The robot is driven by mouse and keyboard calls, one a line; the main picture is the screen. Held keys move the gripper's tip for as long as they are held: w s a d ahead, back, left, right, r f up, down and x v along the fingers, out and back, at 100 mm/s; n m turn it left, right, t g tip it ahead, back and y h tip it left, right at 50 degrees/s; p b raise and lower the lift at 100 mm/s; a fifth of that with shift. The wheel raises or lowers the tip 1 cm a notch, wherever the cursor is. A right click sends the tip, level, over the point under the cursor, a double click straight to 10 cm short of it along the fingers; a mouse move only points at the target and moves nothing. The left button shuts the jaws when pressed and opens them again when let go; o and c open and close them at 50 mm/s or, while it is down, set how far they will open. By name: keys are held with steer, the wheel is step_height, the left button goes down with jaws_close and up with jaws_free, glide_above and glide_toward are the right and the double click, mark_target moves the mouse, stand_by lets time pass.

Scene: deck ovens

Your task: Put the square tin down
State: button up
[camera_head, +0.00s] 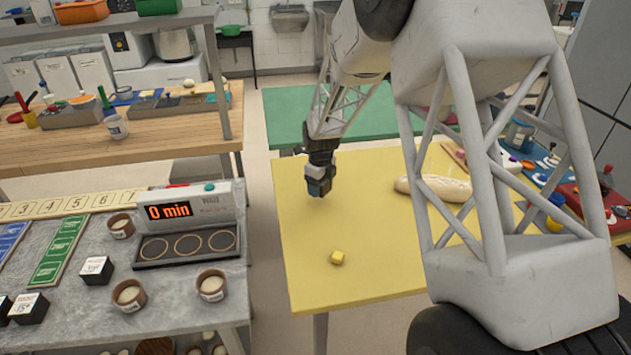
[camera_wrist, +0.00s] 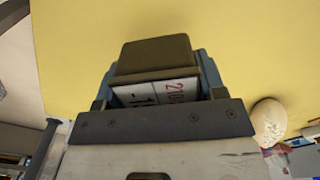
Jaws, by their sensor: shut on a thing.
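My gripper (camera_head: 319,178) is over the left part of the yellow table (camera_head: 300,240), pointing down. In the wrist view my gripper (camera_wrist: 158,88) is shut on a dark, square-sided thing, the square tin (camera_wrist: 155,54). Blue-grey finger parts show at its two sides. A white face with printed marks, partly hidden, shows at its near edge. In the head view the tin is small and dark and hard to tell from the fingers. I cannot tell whether its underside touches the table.
A long pale loaf (camera_head: 433,188) lies to the right, partly behind my arm. The grey counter (camera_head: 180,313) at left holds a timer (camera_head: 190,208) and small pots. The yellow surface around my gripper is clear.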

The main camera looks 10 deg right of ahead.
steer(key=w, duration=0.7)
steer(key=shift+w+f, duration=0.35)
steer(key=shift+w, duration=0.05)
steer(key=shift+f, duration=0.1)
steer(key=shift+f, duration=1.65)
steer(key=shift+f, duration=0.15)
steer(key=o, duration=1)
steer(key=shift+o, duration=0.2)
step_height(320, 180, up, 12)
